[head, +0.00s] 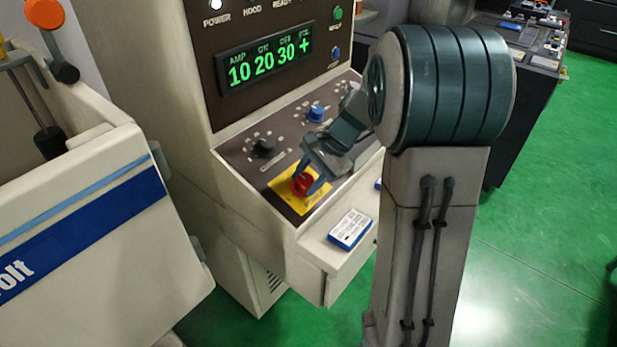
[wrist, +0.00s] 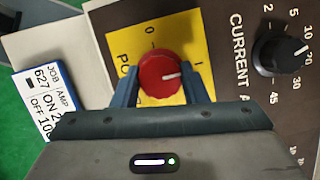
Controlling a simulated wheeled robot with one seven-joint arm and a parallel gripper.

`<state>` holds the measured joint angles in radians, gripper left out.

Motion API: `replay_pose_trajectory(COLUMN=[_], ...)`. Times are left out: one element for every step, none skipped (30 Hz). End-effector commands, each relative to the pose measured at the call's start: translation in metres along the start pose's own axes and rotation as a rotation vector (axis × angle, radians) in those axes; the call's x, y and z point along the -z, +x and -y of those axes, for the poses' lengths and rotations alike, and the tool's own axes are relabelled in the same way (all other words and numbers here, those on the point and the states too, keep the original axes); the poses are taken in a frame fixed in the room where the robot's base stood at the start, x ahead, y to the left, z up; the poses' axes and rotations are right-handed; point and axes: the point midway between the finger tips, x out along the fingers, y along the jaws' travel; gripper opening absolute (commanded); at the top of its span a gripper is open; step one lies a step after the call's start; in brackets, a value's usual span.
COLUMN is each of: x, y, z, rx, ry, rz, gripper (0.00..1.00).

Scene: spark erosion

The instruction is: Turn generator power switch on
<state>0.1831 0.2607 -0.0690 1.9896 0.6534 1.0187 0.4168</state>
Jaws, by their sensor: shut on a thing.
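The generator power switch is a red round knob (head: 303,184) on a yellow plate (head: 287,198) at the front of the sloped panel. In the wrist view the red knob (wrist: 163,74) has a white pointer line aimed right, toward the "I" mark. The "0" mark is above the knob. My gripper (wrist: 163,85) has one finger on each side of the knob and is shut on it. In the head view my gripper (head: 308,180) reaches down to the knob from the upper right and partly hides it.
The green display (head: 264,63) is lit with 10, 20, 30 and +, and the POWER lamp (head: 216,4) is white. A black current knob (wrist: 283,50) and a blue knob (head: 315,113) sit nearby. A job card (head: 350,229) lies on the ledge. A cream tank (head: 90,200) stands left.

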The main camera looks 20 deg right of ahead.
Motion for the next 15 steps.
replay_pose_trajectory(x=[-0.0003,-0.0003,-0.0003,-0.0003,-0.0003,-0.0003,-0.0003,-0.0003,-0.0002,-0.0002,-0.0002,-0.0001,0.0000,0.0001,0.0002], y=[0.0004,0.0004,0.0004,0.0004,0.0003,0.0003,0.0003,0.0003,0.0003,0.0003,0.0002,0.0002,0.0001,0.0000,0.0000], z=[0.0004,0.0004,0.0004,0.0004,0.0004,0.0005,0.0005,0.0005,0.0004,0.0004,0.0003,0.0003,0.0002,0.0002,0.0001], rx=[0.001,0.001,0.001,0.001,0.001,0.001,0.001,0.001,0.001,0.001,0.001,0.001,0.001,0.001,0.001], ry=[0.002,0.002,0.002,0.002,0.002,0.002,0.002,0.002,0.002,0.002,0.002,0.001,0.001,0.002,0.002], rz=[0.001,0.001,0.001,0.001,0.001,0.001,0.001,0.001,0.001,0.001,0.001,0.000,0.000,0.000,0.000], gripper=[0.17,0.17,0.17,0.17,0.17,0.17,0.17,0.45,0.56,0.61,0.61,0.61,0.61,0.61,0.61])
